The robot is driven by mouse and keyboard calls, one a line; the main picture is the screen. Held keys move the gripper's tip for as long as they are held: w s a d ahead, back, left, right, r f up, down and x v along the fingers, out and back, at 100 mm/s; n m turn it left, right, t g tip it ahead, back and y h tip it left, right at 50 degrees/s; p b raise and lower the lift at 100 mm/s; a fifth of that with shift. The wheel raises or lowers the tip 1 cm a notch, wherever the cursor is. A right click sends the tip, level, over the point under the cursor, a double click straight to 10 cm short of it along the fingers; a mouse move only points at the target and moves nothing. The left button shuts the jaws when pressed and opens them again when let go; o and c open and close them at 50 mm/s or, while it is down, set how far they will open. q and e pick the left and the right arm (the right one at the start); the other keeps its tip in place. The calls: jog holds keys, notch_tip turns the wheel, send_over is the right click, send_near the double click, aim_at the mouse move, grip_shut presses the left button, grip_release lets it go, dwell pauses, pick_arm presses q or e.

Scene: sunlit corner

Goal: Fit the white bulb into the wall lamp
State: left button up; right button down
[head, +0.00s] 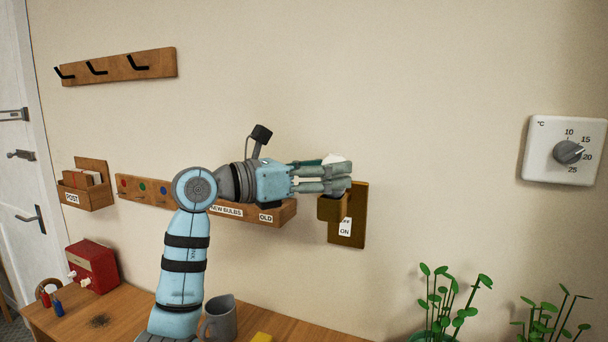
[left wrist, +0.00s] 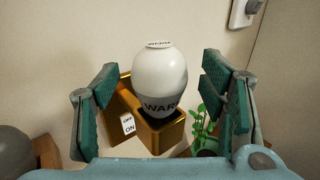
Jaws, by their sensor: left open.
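The white bulb (left wrist: 160,75), marked "WARM", stands upright in the square brass cup of the wall lamp (left wrist: 167,136); its dark lower end is inside the cup. In the head view only the top of the bulb (head: 335,158) shows above my fingers. The lamp's brass backplate (head: 357,213) is on the wall and bears an OFF/ON label. My left gripper (head: 343,178) is at the bulb, just above the cup. In the left wrist view its fingers (left wrist: 157,90) are open, one on each side of the bulb with gaps. My right gripper is out of view.
A wooden box (head: 287,212) labelled "NEW BULBS" and "OLD" hangs left of the lamp, partly behind my left arm. A grey mug (head: 222,318) stands on the table below. Plants (head: 445,305) stand at the lower right. The wall right of the lamp is clear up to the thermostat (head: 563,151).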

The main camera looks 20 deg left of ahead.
pick_arm(q)
jog(key=b+v, duration=0.2)
jog(key=v, duration=0.9)
jog(key=shift+s+a+b, duration=0.2)
jog(key=shift+s+b, duration=0.1)
jog(key=shift+b, duration=0.1)
